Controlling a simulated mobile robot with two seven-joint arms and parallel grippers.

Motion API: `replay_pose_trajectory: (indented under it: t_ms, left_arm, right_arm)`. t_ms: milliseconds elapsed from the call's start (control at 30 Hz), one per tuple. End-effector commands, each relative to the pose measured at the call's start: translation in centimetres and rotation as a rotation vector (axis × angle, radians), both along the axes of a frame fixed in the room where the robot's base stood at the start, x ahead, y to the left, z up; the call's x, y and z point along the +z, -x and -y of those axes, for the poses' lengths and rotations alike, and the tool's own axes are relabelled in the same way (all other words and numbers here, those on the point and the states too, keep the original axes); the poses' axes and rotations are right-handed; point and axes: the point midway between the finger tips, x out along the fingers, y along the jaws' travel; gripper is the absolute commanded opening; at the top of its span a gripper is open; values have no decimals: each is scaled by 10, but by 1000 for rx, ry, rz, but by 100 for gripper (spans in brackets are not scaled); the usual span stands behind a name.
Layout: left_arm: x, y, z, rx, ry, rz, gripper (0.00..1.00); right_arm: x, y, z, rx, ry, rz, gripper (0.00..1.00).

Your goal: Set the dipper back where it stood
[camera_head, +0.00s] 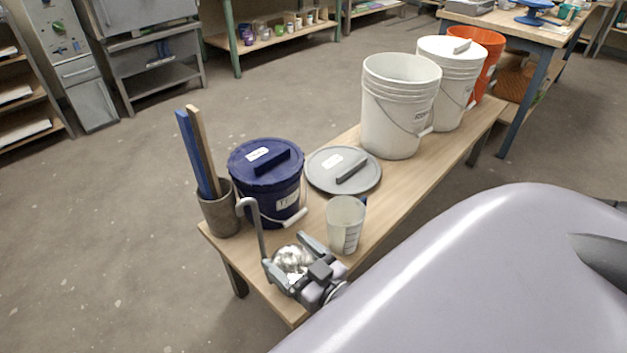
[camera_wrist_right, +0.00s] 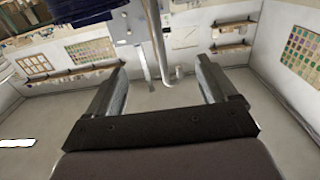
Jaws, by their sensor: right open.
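The dipper has a shiny metal bowl (camera_head: 292,259) and a tall grey handle (camera_head: 252,222) with a hooked top. It is at the near end of the wooden bench, handle pointing up, close to the navy bucket (camera_head: 270,200). My right gripper (camera_head: 284,249) is open, its fingers appearing on either side of the bowl in the head view. In the right wrist view the jaws (camera_wrist_right: 162,88) are wide apart with no bowl visible between them. I cannot tell whether they touch the dipper. My left gripper is not in view.
A clear measuring cup (camera_head: 345,226) stands right of the gripper. A grey lid (camera_head: 342,170) lies behind it. A brown pot (camera_head: 221,212) holding sticks stands at the left edge. White buckets (camera_head: 398,110) and an orange bucket (camera_head: 487,55) fill the bench's (camera_head: 398,190) far end.

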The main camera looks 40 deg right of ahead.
Motion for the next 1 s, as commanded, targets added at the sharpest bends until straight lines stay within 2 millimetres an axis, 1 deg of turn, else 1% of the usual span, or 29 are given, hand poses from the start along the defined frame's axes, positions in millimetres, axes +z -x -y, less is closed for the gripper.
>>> replay_pose_trajectory:
  t_ms: [600,800,1000]
  left_arm:
    - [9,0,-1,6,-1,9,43]
    - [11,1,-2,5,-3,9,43]
    - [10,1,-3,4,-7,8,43]
  right_arm:
    - [0,44,3,0,0,-2,85]
    - [0,55,4,-1,0,-2,85]
    - [0,60,4,-1,1,0,85]
